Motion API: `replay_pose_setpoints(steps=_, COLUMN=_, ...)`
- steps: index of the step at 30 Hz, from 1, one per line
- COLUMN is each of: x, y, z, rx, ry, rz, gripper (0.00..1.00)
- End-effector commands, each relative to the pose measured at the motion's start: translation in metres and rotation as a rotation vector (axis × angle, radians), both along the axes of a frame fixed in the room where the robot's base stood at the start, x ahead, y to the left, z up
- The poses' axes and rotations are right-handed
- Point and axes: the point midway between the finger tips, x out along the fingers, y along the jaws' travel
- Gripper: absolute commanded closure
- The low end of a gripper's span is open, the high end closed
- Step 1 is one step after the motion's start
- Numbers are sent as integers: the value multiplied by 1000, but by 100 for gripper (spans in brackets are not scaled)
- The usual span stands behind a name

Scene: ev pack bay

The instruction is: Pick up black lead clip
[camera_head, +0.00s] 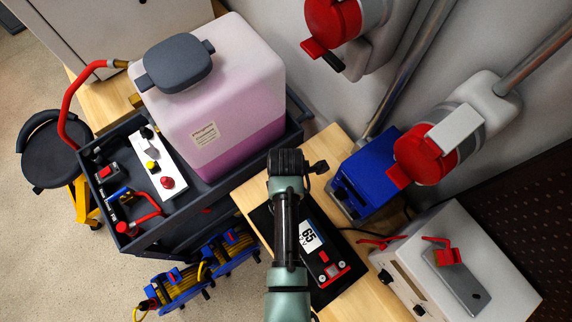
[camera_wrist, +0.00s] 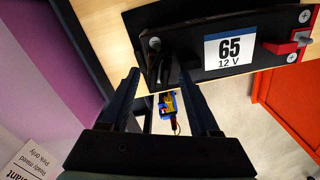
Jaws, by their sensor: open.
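The black lead clip (camera_wrist: 153,66) appears as a dark upright shape at the left end of the battery (camera_wrist: 190,55) in the wrist view, beside a round terminal. The battery is black with a "65 12 V" label. My gripper (camera_wrist: 159,76) is open, with one finger on each side of the clip and nothing clearly held. Whether the fingers touch it I cannot tell. In the head view my gripper (camera_head: 288,162) is over the battery's far end and hides the clip; the battery's label (camera_head: 310,236) shows beside my arm.
A red clip (camera_wrist: 290,45) sits at the battery's other end. A cart (camera_head: 215,190) with a large pink-filled container (camera_head: 215,100) stands left. A blue box (camera_head: 365,180) and a white charger-like unit (camera_head: 450,265) stand right. Yellow-and-blue reels (camera_head: 200,270) are below.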

Motion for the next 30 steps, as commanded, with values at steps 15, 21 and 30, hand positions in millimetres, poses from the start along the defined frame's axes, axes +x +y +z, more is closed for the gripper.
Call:
replay_pose_setpoints(steps=15, x=0, y=0, z=1, rx=0, ry=0, rz=0, gripper=100)
replay_pose_setpoints(steps=21, x=0, y=0, z=1, rx=0, ry=0, rz=0, gripper=100)
replay_pose_setpoints(steps=30, x=1, y=0, z=14, rx=0, ry=-2, rz=0, gripper=100)
